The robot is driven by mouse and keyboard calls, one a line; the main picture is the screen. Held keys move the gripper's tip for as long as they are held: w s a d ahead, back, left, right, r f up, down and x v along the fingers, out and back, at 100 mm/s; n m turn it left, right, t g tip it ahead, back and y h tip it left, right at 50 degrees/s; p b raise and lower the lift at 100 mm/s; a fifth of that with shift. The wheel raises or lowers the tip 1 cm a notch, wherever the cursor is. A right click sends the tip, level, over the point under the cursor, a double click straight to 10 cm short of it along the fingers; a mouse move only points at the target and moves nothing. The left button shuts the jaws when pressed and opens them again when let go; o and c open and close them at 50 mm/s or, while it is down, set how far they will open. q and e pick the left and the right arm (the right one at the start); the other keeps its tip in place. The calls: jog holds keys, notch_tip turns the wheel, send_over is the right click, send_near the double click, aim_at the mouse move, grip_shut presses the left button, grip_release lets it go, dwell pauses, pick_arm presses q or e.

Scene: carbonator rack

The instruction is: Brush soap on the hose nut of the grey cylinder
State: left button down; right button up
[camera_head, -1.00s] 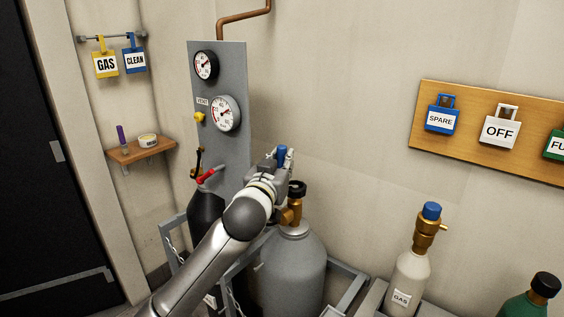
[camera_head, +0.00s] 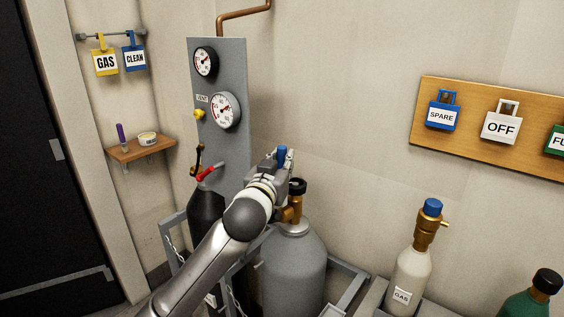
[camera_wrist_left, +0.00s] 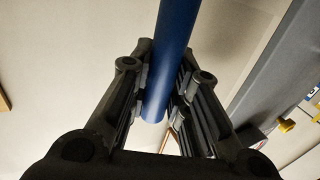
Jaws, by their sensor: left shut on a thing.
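The grey cylinder (camera_head: 293,268) stands at the lower middle of the head view. Its brass valve (camera_head: 297,208) has a black knob (camera_head: 297,187) on top. My left gripper (camera_head: 280,166) is just left of the valve and hides part of it. I cannot make out the hose nut behind the gripper and arm. The gripper is shut on a blue rod-like handle, whose blue top (camera_head: 282,153) shows above the fingers. In the left wrist view the blue handle (camera_wrist_left: 170,60) runs between the fingers (camera_wrist_left: 160,100). No bristles show. The soap tub (camera_head: 148,138) sits on the shelf.
The wooden shelf (camera_head: 140,152) also holds a purple-handled item (camera_head: 121,133). A gauge panel (camera_head: 230,150) stands behind the arm. A dark cylinder (camera_head: 205,218) with a red lever (camera_head: 206,173) is left, within the grey rack frame (camera_head: 352,292). A cream gas bottle (camera_head: 409,275) stands right.

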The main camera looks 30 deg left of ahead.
pick_arm(q)
jog(key=shift+f+b, duration=0.45)
jog(key=shift+f, duration=0.25)
jog(key=shift+w, duration=0.1)
